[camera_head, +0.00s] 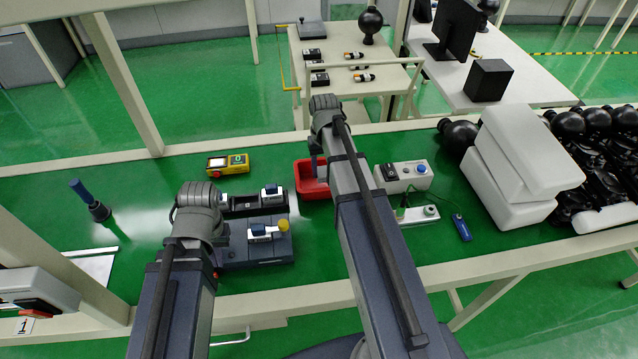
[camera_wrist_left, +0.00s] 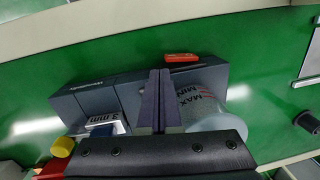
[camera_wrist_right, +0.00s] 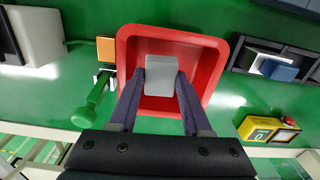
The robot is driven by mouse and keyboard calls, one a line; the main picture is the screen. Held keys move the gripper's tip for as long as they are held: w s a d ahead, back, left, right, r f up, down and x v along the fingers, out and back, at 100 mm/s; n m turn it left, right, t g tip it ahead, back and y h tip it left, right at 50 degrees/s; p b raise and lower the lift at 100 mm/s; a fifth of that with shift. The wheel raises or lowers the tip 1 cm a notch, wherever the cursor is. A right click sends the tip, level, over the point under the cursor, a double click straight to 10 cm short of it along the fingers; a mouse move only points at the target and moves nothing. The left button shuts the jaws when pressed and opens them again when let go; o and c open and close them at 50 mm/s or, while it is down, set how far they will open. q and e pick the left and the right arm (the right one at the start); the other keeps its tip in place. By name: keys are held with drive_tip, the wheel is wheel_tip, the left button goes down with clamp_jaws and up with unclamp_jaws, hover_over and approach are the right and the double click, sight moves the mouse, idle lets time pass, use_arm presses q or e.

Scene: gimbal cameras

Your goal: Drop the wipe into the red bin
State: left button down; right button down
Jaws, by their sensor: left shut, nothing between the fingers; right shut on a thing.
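The red bin (camera_head: 303,187) sits on the green bench top, partly hidden behind my right arm in the head view. In the right wrist view the bin (camera_wrist_right: 205,48) lies below my right gripper (camera_wrist_right: 160,80). That gripper is shut on the wipe (camera_wrist_right: 160,66), a small pale grey piece, which shows against the inside of the bin. How high it is above the bin floor I cannot tell. My left gripper (camera_wrist_left: 160,75) is shut and empty over the dark grey device (camera_wrist_left: 128,95), beside a clear cup (camera_wrist_left: 203,105); in the head view its fingers are mostly hidden.
A yellow meter (camera_head: 228,165) and a black tray (camera_head: 240,203) lie left of the bin. A white switch box (camera_head: 403,175) stands right of it. White blocks (camera_head: 520,150) and black parts crowd the bench's right side. Bare green bench shows at left.

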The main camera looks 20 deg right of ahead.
drive_tip(key=shift+c, duration=1.4)
unclamp_jaws()
use_arm(q)
drive_tip(key=shift+r, duration=0.2)
use_arm(e)
drive_tip(key=shift+r, duration=0.2)
wheel_tip(320, 180, up, 8)
drive_tip(key=p, duration=0.8)
drive_tip(key=shift+f, duration=0.2)
use_arm(q)
wheel_tip(320, 180, up, 8)
drive_tip(key=shift+f, duration=0.25)
use_arm(e)
drive_tip(key=shift+f, duration=0.1)
drive_tip(key=s+a+n, duration=0.3)
drive_tip(key=s+a, duration=0.5)
drive_tip(key=a, duration=0.3)
drive_tip(key=s+a+n+h, duration=0.1)
drive_tip(key=s+a+n, duration=0.2)
drive_tip(key=s+a, duration=0.5)
drive_tip(key=a, duration=0.3)
drive_tip(key=shift+s+a, duration=0.2)
drive_tip(key=shift+a, duration=0.15)
